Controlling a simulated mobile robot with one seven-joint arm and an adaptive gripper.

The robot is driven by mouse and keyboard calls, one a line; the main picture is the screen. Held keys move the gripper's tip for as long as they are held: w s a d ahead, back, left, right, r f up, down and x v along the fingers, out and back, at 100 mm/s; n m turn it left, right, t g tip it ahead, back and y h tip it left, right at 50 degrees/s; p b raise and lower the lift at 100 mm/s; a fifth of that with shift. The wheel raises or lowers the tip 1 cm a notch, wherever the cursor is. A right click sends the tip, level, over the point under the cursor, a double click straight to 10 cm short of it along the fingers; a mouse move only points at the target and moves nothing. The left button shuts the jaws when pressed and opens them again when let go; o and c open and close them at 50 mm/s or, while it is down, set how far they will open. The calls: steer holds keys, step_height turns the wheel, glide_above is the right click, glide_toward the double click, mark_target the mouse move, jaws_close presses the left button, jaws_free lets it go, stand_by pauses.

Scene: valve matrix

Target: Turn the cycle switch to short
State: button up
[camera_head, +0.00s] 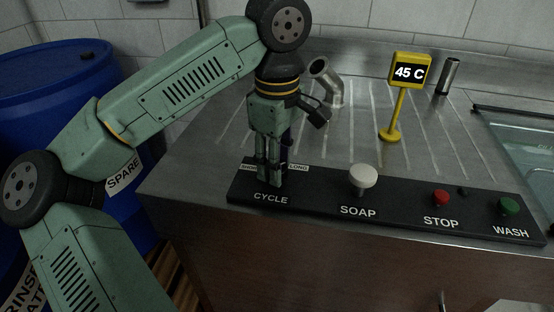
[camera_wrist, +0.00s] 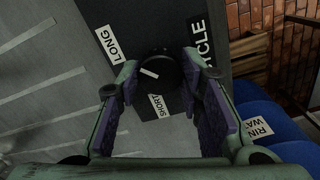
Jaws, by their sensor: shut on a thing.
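The cycle switch is a round black knob (camera_wrist: 165,70) with a white mark on its left part in the wrist view. The mark lies between the LONG label (camera_wrist: 110,45) and the SHORT label (camera_wrist: 158,106); its exact setting is hard to tell. My gripper (camera_wrist: 161,72) has its fingers on both sides of the knob and is shut on it. In the head view my gripper (camera_head: 268,178) points down onto the left end of the black control panel (camera_head: 317,199), above the word CYCLE. The fingers hide the knob and part of the SHORT label there.
The white SOAP knob (camera_head: 362,178), red STOP button (camera_head: 441,197) and green WASH button (camera_head: 508,206) sit to the right on the panel. A yellow 45 C display (camera_head: 409,72) stands on the steel counter (camera_head: 350,135) behind. Blue barrels (camera_head: 60,100) stand left.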

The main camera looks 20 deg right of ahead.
steer(key=shift+n, duration=0.4)
steer(key=n+b, duration=0.1)
steer(key=n, duration=0.2)
steer(key=shift+b, duration=0.3)
steer(key=n+b, duration=0.1)
steer(key=n, duration=0.4)
steer(key=shift+w, duration=0.1)
steer(key=n+b, duration=0.1)
steer(key=n, duration=0.4)
steer(key=shift+n+b, duration=0.35)
steer(key=shift+n, duration=1.85)
steer(key=o, duration=1.2)
steer(key=shift+c, duration=0.2)
